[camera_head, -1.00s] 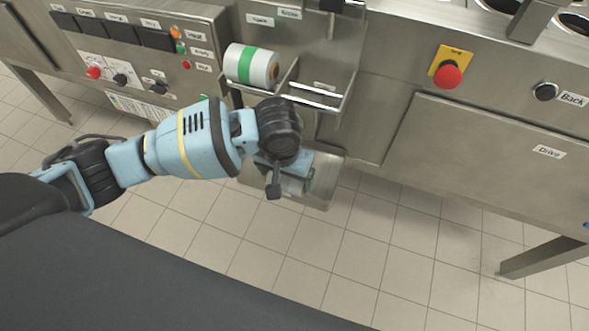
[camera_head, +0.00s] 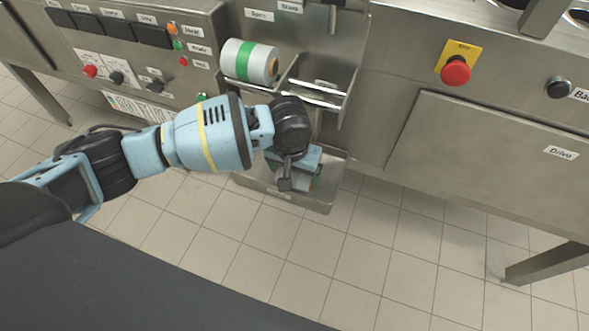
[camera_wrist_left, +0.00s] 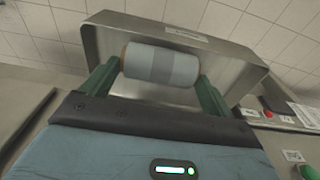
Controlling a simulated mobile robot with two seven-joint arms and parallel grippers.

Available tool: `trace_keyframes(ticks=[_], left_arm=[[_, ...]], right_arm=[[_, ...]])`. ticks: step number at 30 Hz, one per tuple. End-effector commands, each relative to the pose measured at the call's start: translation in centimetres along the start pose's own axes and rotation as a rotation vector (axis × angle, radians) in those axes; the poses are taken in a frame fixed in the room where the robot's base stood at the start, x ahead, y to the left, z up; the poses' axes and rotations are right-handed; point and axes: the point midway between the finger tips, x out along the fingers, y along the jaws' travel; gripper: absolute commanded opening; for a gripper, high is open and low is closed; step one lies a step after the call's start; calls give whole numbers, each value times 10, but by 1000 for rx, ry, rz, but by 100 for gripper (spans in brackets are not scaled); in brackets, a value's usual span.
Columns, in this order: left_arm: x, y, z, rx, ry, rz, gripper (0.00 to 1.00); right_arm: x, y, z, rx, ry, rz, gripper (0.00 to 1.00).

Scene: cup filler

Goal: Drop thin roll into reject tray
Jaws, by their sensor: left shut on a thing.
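The thin roll (camera_wrist_left: 160,66) is white with a grey band in the left wrist view. My left gripper (camera_wrist_left: 157,82) is shut on it, with one green finger at each end. The reject tray (camera_wrist_left: 130,28) is a metal tray whose walls surround the roll in that view. In the head view the tray (camera_head: 262,189) sits low at the machine's front, and my left gripper (camera_head: 300,184) is over it, pointing down. There the arm and gripper hide the roll. I cannot tell whether the roll touches the tray's bottom. My right gripper is not in view.
A white roll with a green band (camera_head: 250,62) lies in a holder above the tray. Beside it is an empty metal holder (camera_head: 318,94). A control panel with knobs is at left, and a red stop button (camera_head: 455,70) at right. Tiled floor in front is clear.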

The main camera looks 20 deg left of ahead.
Motion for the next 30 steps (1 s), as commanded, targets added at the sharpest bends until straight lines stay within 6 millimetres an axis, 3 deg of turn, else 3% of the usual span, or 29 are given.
trace_keyframes(ticks=[19,20,22,30], left_arm=[[11,0,2,0,0,1,63],[11,0,2,0,0,0,89],[11,0,2,0,-1,0,98],[11,0,1,1,0,0,100]], right_arm=[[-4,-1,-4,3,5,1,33],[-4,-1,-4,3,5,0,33],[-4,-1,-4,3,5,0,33],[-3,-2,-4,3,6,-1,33]])
